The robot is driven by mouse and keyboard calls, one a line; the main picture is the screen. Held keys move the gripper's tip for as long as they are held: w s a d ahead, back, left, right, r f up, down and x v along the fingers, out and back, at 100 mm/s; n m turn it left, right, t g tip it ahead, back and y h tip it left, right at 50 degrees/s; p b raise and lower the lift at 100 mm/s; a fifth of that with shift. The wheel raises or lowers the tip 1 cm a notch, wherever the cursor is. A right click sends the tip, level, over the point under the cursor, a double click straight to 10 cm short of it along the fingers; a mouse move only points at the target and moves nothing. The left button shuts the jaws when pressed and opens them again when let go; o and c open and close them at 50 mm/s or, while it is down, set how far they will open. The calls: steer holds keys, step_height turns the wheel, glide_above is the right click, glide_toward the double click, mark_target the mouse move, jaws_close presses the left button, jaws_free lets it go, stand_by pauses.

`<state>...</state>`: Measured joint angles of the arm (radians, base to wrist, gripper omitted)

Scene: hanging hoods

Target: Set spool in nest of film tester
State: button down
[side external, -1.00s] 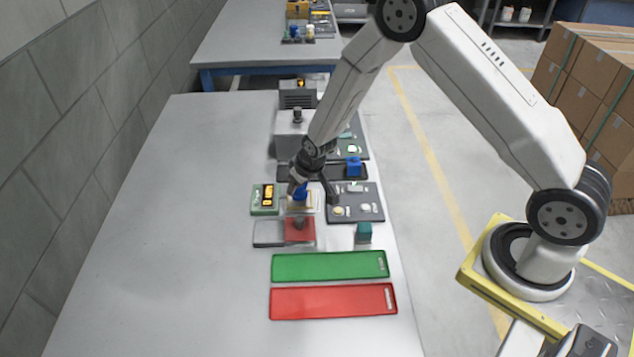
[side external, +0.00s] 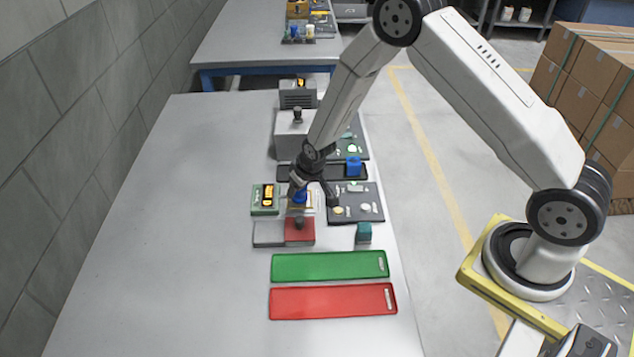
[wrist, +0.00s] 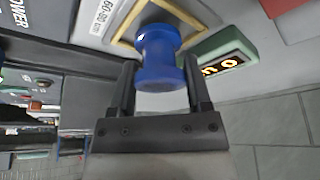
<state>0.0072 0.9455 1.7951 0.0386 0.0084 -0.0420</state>
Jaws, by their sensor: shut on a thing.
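My gripper (wrist: 160,95) is shut on a blue spool (wrist: 158,60), with one finger on each side of it. In the side external view the blue spool (side external: 300,194) shows partly behind my gripper. The film tester's nest is a square recess with a tan border (wrist: 122,40). The spool's far end overlaps this nest in the wrist view; I cannot tell whether it touches the bottom. The tester's green display box (side external: 264,199) with lit amber digits stands just left of the nest, and it also shows in the wrist view (wrist: 222,55).
A red block with a dark knob (side external: 300,232) sits in front of the nest. A dark tray of small parts (side external: 368,208) lies to the right. Green (side external: 330,266) and red (side external: 330,302) trays lie nearer. The table's left side is clear.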

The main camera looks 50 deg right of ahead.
steer(key=shift+f, duration=0.4)
stand_by(0.3)
jaws_free()
steer(key=shift+r, duration=3.45)
steer(key=shift+s+r, duration=0.3)
steer(key=shift+r, duration=0.1)
steer(key=s+r+g, duration=0.1)
steer(key=s+r, duration=0.4)
steer(key=s, duration=0.5)
steer(key=s+r, duration=0.6)
steer(key=s, duration=0.5)
steer(key=shift+s+a+g, duration=0.2)
steer(key=shift+s+g, duration=0.05)
steer(key=shift+g, duration=0.15)
